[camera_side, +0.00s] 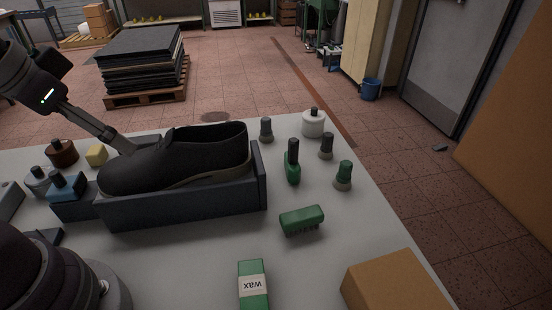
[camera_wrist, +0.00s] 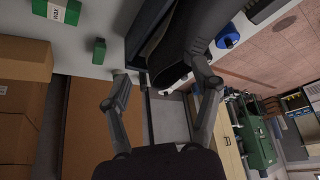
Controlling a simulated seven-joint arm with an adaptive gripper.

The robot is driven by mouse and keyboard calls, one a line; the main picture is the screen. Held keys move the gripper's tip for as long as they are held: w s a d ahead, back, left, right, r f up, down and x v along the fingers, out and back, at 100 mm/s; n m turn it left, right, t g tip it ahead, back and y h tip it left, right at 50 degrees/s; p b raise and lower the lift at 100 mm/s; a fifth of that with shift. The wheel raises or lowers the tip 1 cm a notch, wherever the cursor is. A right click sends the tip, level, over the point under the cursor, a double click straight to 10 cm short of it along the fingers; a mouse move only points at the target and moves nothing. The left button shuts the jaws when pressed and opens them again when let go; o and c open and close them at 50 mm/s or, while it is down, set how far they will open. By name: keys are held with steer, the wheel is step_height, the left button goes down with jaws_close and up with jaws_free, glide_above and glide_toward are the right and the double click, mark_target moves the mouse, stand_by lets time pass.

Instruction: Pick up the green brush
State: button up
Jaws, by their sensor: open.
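The green brush (camera_side: 302,219) lies on the grey table in the side view, to the right of the shoe tray, with dark bristles underneath. In the wrist view a small green block (camera_wrist: 99,50), which looks like the brush, shows near the table edge; its bristles cannot be made out. My gripper (camera_side: 124,147) is at the left in the side view, by the toe of the black shoe, well away from the brush. In the wrist view my gripper (camera_wrist: 160,86) has its two fingers spread apart with nothing held between them.
A black shoe (camera_side: 180,158) sits in a dark tray (camera_side: 185,207). Near the brush stand a green bottle (camera_side: 292,168), a green-topped dauber (camera_side: 344,174), a green wax box (camera_side: 253,284) and a cardboard box (camera_side: 395,286).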

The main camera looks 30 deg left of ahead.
steer(key=m+g+h, duration=0.2)
steer(key=m+h, duration=0.1)
steer(key=m, duration=0.5)
glide_toward(300, 215)
steer(key=x, duration=1.1)
steer(key=shift+f, duration=0.1)
jaws_close()
